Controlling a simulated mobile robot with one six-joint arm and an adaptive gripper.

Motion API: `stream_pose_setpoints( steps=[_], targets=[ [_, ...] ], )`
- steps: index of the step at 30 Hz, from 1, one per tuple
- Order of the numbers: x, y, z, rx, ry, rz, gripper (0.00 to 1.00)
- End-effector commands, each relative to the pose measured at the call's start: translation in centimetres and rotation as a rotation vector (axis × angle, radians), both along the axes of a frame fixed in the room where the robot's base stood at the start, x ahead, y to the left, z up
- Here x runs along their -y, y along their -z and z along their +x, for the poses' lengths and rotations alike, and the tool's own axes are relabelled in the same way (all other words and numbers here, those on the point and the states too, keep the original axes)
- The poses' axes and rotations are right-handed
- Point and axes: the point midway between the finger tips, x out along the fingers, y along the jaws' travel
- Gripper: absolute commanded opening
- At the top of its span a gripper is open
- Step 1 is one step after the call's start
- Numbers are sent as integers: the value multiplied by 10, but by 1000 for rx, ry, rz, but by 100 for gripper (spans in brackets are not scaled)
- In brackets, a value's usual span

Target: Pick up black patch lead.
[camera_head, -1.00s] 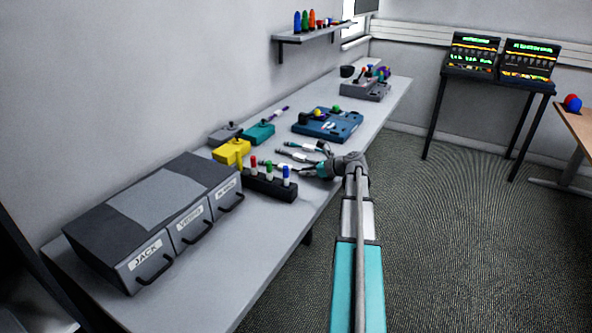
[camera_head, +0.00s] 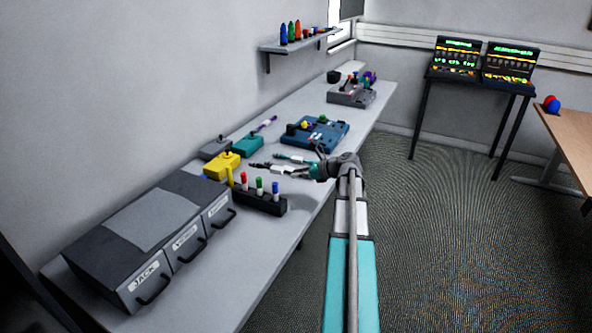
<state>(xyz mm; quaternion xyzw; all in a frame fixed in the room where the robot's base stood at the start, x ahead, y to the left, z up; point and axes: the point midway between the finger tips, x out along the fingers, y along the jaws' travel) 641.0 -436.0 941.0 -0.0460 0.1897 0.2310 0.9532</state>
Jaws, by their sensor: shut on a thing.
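My gripper (camera_head: 312,171) is over the bench at the right of the cable leads, with its fingers pointing left. It is shut on a thin lead that appears to be the black patch lead (camera_head: 261,165), with a dark end and a whitish section reaching out to the left. The fingers hide the gripped part, and I cannot tell whether the lead is clear of the bench. A teal-ended lead (camera_head: 290,157) lies just behind it.
A black rack (camera_head: 262,203) with coloured markers stands in front-left of my gripper. A yellow box (camera_head: 222,166), a teal box (camera_head: 248,145) and a blue panel (camera_head: 322,133) stand nearby. The drawer unit (camera_head: 140,235) fills the bench's near end.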

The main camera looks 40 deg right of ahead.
Motion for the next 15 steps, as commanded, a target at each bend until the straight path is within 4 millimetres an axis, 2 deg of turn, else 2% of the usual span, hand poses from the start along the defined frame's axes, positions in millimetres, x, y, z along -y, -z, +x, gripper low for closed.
stream_pose_setpoints(
  steps=[1, 3, 5, 6, 9, 15],
  targets=[
    [-3, -13, -6, 1, 1, 0, 0],
    [-5, -20, -13, 1, 1, 0, 0],
    [-6, -27, -18, 1, 2, 1, 0],
    [-11, -30, -30, 1, 3, 0, 0],
    [-18, -38, -50, 0, 3, 1, 0],
    [-27, -51, -79, 1, 1, 1, 0]
  ],
)
